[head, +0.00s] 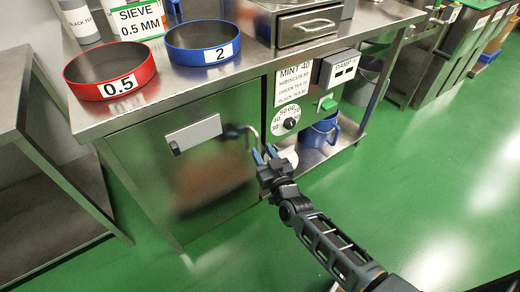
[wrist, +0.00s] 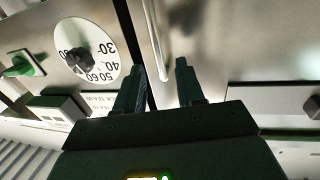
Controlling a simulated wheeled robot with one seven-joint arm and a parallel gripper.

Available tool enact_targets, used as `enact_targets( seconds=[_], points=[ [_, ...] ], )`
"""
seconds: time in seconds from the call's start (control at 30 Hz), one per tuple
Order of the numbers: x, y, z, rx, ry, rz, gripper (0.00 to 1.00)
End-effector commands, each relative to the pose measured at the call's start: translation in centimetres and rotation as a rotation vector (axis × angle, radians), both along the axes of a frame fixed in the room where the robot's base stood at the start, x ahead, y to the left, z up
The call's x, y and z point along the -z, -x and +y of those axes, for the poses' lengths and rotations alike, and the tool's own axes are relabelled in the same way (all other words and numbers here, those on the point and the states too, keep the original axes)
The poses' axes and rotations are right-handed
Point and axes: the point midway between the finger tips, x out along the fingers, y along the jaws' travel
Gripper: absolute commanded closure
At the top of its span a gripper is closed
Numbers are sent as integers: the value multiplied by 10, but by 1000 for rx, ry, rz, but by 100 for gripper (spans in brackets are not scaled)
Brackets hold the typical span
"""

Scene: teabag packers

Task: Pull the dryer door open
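The dryer door (head: 185,185) is a brushed metal panel at the front of the bench, and it looks shut. Its thin metal handle (head: 254,134) stands near the door's right edge. My gripper (head: 265,155) is at the lower end of the handle, with its two dark fingers pointing up toward it. In the wrist view the handle bar (wrist: 155,45) runs down between the two fingers of my gripper (wrist: 160,82), with a gap visible on either side. The fingers are apart. The door (wrist: 235,45) fills the right part of the wrist view.
Right of the door is a panel with a dial (head: 291,123) and green switch (head: 328,104); the dial also shows in the wrist view (wrist: 84,58). Red (head: 112,88) and blue (head: 203,57) sieves stand on the bench. The green floor (head: 400,170) before the bench is clear.

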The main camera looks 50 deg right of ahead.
Motion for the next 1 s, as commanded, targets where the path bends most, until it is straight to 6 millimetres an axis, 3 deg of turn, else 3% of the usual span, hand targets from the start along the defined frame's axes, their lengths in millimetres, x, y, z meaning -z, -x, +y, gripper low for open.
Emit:
enact_targets(
  seconds=[0.23,0.57,0.9,1.0],
  points=[
    [1,-22,-11,0,0,-1,62],
    [0,-25,-13,0,-1,0,63],
    [0,-24,-12,0,-1,0,95],
    [0,-24,-12,0,-1,0,100]
  ],
)
